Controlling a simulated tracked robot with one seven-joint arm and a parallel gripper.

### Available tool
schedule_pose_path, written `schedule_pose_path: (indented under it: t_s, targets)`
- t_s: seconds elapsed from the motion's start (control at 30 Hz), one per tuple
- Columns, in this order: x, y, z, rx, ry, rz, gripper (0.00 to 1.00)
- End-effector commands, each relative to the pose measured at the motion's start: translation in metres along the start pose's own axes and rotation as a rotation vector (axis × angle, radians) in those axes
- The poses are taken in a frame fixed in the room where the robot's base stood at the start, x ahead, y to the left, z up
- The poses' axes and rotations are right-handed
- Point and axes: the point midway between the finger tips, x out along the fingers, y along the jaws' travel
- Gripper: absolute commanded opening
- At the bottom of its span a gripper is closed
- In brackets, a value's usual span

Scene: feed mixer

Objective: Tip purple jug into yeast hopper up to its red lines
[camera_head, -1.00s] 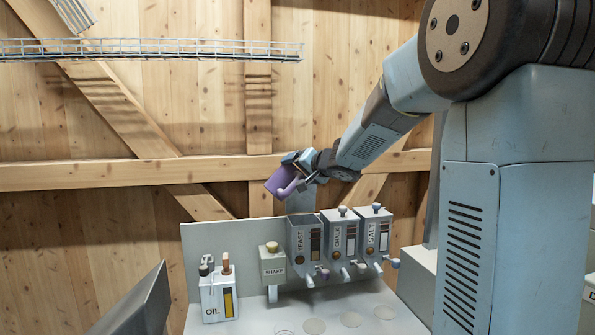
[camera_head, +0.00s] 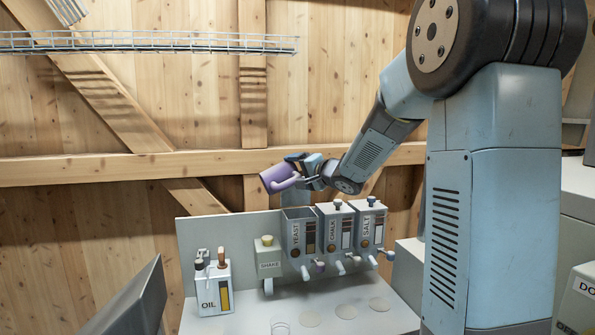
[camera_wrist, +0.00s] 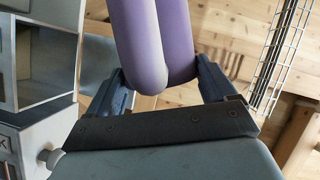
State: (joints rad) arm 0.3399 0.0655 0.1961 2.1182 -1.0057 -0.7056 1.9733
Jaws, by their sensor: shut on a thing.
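The purple jug (camera_head: 275,179) is tilted in the air, above and slightly left of the yeast hopper (camera_head: 297,232). My gripper (camera_head: 302,168) is shut on the jug from its right side. The wrist view shows the rounded purple jug (camera_wrist: 150,40) between the fingers of my gripper (camera_wrist: 163,82). The yeast hopper is a grey box with an open top, a YEAST label and a dark window strip at its front. Its red lines are too small to make out, and the jug's contents are hidden.
The lidded chalk hopper (camera_head: 333,228) and salt hopper (camera_head: 369,224) stand right of the yeast hopper. A shake box (camera_head: 268,262) and an oil can (camera_head: 213,290) stand to the left. A wire rack (camera_head: 150,46) hangs on the wooden wall. Air left of the jug is free.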

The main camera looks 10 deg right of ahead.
Motion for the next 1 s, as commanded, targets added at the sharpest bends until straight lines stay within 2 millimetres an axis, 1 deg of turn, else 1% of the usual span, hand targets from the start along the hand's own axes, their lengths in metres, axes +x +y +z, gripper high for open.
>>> schedule_pose_path:
  t_s: [1.0]
  targets:
    - [0.0, 0.029, -0.001, 0.276, 0.001, -0.115, 0.4]
